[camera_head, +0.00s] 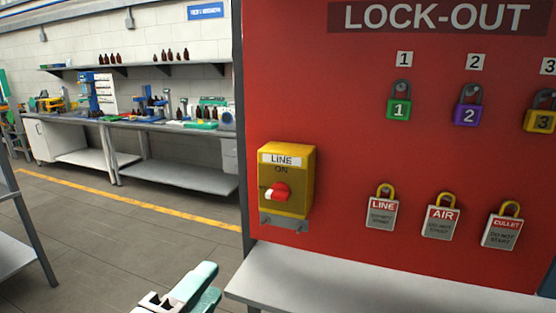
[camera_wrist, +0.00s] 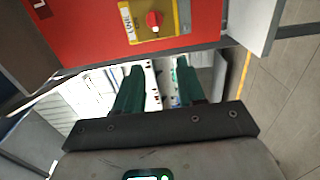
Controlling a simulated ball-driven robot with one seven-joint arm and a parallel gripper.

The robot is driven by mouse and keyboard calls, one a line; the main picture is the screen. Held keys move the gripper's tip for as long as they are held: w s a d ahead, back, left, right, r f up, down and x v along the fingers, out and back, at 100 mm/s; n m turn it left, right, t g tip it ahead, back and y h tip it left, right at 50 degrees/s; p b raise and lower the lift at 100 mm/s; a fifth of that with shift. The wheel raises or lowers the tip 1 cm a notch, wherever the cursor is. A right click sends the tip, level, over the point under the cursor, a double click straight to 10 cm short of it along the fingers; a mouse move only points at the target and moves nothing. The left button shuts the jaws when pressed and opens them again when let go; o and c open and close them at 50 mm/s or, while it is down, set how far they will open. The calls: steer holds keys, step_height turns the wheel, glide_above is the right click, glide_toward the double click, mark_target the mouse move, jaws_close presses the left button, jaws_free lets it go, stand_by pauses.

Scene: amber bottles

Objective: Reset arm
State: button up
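My gripper (camera_head: 184,290) shows at the bottom of the head view, in front of the red lock-out board (camera_head: 340,120) and left of the shelf below it. In the wrist view my gripper (camera_wrist: 158,76) has its two green fingers apart with nothing held between them. The yellow switch box (camera_head: 301,180), marked LINE ON with a red knob, is on the board above and right of my gripper. The same switch box (camera_wrist: 170,18) is at the top of the wrist view, beyond the fingertips.
Green (camera_head: 400,108), purple (camera_head: 467,113) and yellow (camera_head: 540,118) padlocks hang on the board. Tags LINE (camera_head: 382,212), AIR (camera_head: 441,222) and CULLET (camera_head: 503,232) hang below. A grey shelf (camera_head: 330,285) juts out under the board. Open floor (camera_head: 110,240) lies left, before workbenches.

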steer(key=s+d+f+m+g, duration=0.2)
steer(key=d+f+m+g, duration=0.65)
steer(key=d+f, duration=1.7)
steer(key=s+d+f+m+g+y, duration=0.2)
steer(key=s+d+f, duration=0.2)
steer(key=s, duration=0.3)
steer(key=s+d+f+m+g+y, duration=0.2)
steer(key=s+d+f+g, duration=0.1)
steer(key=s, duration=0.5)
steer(key=s+d+f+m+g+y, duration=0.1)
steer(key=s+d+f+m+g, duration=0.1)
steer(key=s+d+f, duration=0.2)
steer(key=s+d, duration=0.1)
steer(key=s, duration=0.2)
steer(key=shift+s+f+y, duration=0.25)
steer(key=shift+f+y, duration=0.1)
steer(key=shift+y, duration=0.05)
